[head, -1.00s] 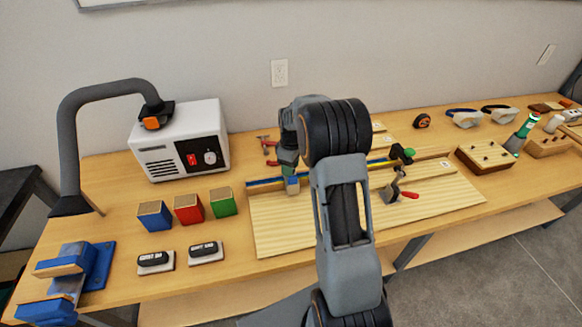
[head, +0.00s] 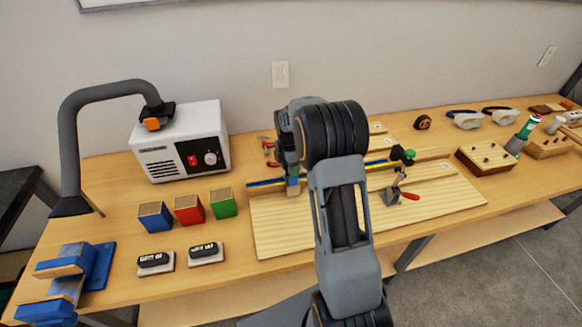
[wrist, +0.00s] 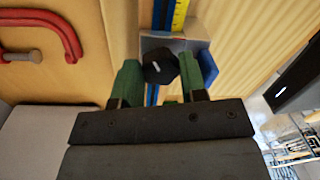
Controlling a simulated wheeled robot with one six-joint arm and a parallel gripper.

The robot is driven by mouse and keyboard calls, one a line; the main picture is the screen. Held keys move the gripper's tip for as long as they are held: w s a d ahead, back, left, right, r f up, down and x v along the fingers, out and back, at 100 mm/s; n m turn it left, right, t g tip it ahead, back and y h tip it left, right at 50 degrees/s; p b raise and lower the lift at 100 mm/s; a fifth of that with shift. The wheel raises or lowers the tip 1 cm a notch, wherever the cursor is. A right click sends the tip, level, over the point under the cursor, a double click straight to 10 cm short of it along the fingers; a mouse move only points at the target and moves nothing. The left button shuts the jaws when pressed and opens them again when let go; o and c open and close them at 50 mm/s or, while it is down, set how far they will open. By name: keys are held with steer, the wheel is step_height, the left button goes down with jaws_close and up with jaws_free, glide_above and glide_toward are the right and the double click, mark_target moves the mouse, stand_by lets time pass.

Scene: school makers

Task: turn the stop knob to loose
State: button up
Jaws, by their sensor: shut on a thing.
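The stop knob (wrist: 160,66) is a small black faceted knob in the wrist view. It sits between the two green finger pads of my gripper (wrist: 159,76), which is shut on it. The knob is on a grey stop block (wrist: 172,43) with a blue part at its right side, set on a rail with a yellow scale (wrist: 177,14). In the head view, the stop block (head: 293,188) is near the left end of the blue and yellow rail, on the pale wooden board (head: 285,230). There my arm and gripper hide the knob. I cannot read any loose or tight mark.
A red clamp (wrist: 66,30) lies close by at the upper left of the wrist view. A toggle clamp with a red handle (head: 411,196) and a green-knobbed black piece (head: 404,155) stand to the right. Blue, red and green blocks (head: 189,209) stand left of the board.

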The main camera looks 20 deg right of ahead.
steer(key=n, duration=0.4)
steer(key=shift+a+n, duration=0.1)
steer(key=shift+n, duration=0.2)
steer(key=shift+n+h+p, duration=0.3)
steer(key=shift+n+p, duration=0.1)
steer(key=shift+n, duration=1.4)
steer(key=o, duration=0.9)
steer(key=shift+o, duration=0.2)
steer(key=shift+r, duration=0.1)
step_height(320, 180, up, 14)
steer(key=shift+w+a+f, duration=0.2)
steer(key=shift+w+a, duration=0.1)
steer(key=shift+a, duration=0.05)
